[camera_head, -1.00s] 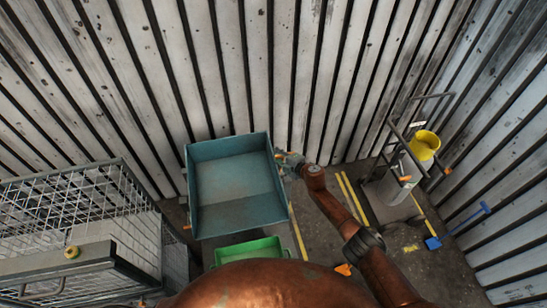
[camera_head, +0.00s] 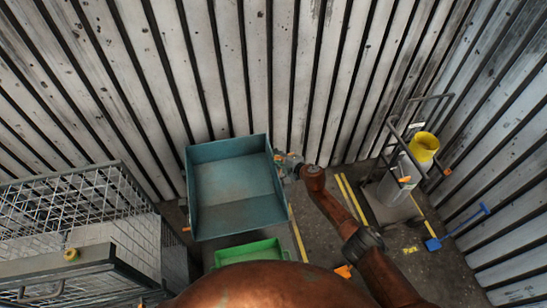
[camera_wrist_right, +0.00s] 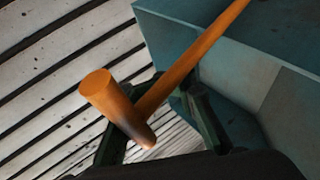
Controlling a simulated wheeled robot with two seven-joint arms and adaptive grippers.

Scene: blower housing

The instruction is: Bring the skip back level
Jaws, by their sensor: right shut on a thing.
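The skip (camera_head: 235,190) is an open teal box, left of centre in the head view, with its inside facing my head camera and looking empty. I cannot tell its exact tilt. My right gripper (camera_head: 285,163) is at the skip's right side, near its far corner. In the right wrist view, an orange handle (camera_wrist_right: 185,75) with a thick round end runs along the skip's teal side (camera_wrist_right: 215,60). My right gripper (camera_wrist_right: 155,118) is shut on this handle, with dark fingers on both sides of it. My left gripper is not in view.
A green bin (camera_head: 250,251) stands on the floor just below the skip. A wire cage (camera_head: 75,205) fills the left. A trolley (camera_head: 392,190) with a yellow bucket (camera_head: 424,147) and a blue tool (camera_head: 460,226) are at the right. A corrugated wall stands close behind.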

